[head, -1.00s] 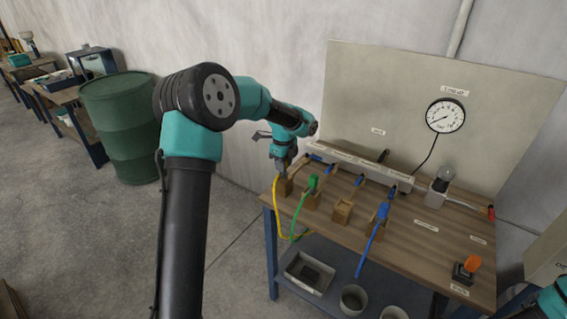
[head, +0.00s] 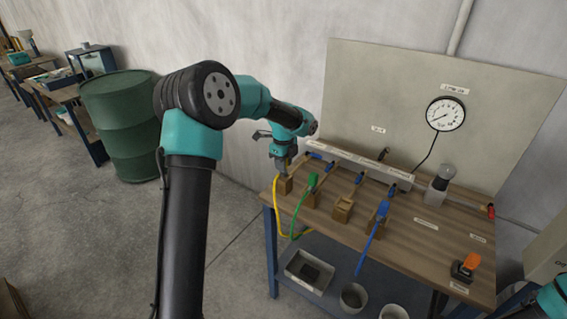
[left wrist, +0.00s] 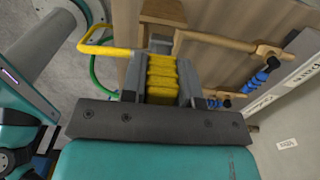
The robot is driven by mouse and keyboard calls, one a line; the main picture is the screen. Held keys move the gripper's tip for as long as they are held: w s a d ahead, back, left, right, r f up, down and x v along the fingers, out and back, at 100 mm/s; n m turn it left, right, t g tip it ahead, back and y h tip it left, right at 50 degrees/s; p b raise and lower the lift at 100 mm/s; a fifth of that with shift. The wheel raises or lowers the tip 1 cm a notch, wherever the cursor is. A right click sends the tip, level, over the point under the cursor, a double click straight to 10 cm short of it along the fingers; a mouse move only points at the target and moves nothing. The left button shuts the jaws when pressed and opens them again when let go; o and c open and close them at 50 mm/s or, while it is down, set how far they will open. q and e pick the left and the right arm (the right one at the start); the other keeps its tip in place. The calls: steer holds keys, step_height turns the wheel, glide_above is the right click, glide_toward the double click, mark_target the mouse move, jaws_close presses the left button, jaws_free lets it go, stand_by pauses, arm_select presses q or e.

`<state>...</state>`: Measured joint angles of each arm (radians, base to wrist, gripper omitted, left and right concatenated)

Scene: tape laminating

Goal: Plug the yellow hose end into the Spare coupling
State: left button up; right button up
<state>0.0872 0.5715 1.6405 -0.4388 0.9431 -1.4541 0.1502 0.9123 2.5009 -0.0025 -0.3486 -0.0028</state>
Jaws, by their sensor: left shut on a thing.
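My left gripper (head: 284,170) is at the leftmost wooden holder (head: 285,187) on the bench. In the left wrist view its fingers (left wrist: 163,82) are shut on the ribbed yellow hose end (left wrist: 162,72). The yellow hose (head: 276,208) hangs down past the bench's left edge. Blue couplings stick out from the grey manifold (head: 345,159) behind. In the left wrist view, one blue coupling (left wrist: 258,82) on a brass pipe sits near a label (left wrist: 303,70) that seems to read "Spare", partly cut off. I cannot tell whether the hose end still touches the holder. My right gripper is out of view.
A green hose end (head: 312,180) and a blue hose end (head: 382,208) stand in other holders; another holder (head: 343,209) looks empty. A gauge (head: 446,114) hangs on the back panel. An orange switch (head: 471,262) sits at the front right.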

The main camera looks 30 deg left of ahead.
arm_select(q)
steer(key=shift+f, duration=0.9)
stand_by(0.9)
steer(key=o, duration=1)
steer(key=shift+o, duration=0.5)
steer(key=o, duration=0.4)
steer(key=shift+r, duration=0.15)
steer(key=shift+r, duration=3.4)
